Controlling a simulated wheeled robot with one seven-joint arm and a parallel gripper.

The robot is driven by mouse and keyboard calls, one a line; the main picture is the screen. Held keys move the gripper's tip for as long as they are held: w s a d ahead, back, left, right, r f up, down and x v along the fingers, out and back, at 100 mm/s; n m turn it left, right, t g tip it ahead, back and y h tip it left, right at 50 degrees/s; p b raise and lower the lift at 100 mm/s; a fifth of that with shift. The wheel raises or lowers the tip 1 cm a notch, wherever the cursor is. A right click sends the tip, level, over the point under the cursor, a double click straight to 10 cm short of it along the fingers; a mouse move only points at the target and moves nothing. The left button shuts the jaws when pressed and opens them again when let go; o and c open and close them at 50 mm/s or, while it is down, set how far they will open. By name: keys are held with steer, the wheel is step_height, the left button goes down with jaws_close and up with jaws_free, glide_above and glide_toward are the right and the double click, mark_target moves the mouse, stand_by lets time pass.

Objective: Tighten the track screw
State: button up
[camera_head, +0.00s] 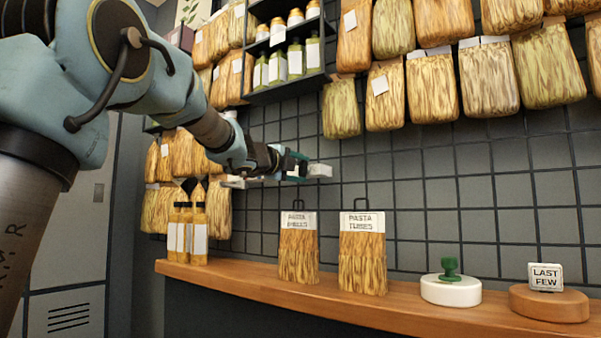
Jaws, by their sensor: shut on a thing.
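My gripper (305,170) is at the end of my outstretched arm, in front of the dark wire-grid wall and above the wooden counter. A small pale block (320,171) shows at its tip. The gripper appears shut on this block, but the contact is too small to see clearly. I cannot make out a track screw or a track for certain. A green knob (450,268) stands upright on a round white base (451,291) on the counter, well to the right of and below the gripper.
The wooden counter (400,311) holds two pasta bags (299,258) (362,262), some bottles (187,235) and a "LAST FEW" sign (545,276) on a round wooden block (549,304). Bags hang on the grid (430,200) above. A dark shelf (286,75) holds jars.

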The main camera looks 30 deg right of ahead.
steer(key=shift+f, duration=0.1)
stand_by(0.3)
steer(key=o, duration=1.4)
steer(key=shift+c, duration=0.2)
steer(key=v, duration=1)
steer(key=shift+s+a, duration=0.2)
steer(key=shift+a, duration=0.15)
